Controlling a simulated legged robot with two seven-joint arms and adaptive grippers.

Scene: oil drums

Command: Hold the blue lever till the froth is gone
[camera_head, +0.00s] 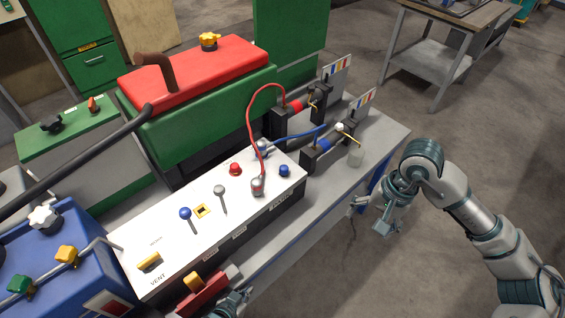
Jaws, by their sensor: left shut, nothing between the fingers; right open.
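The blue lever (186,214) has a round blue knob on a thin stem and stands on the white top of the control box (160,238). My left gripper (236,301) is at the bottom edge, in front of the box and below the lever, partly cut off; it is shut and empty, apart from the lever. My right gripper (368,217) is open and empty over the floor, right of the bench.
A grey-knobbed lever (219,190), red knob (235,169) and blue knob (284,171) share the box top. Red hose (264,110) arches above the box.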

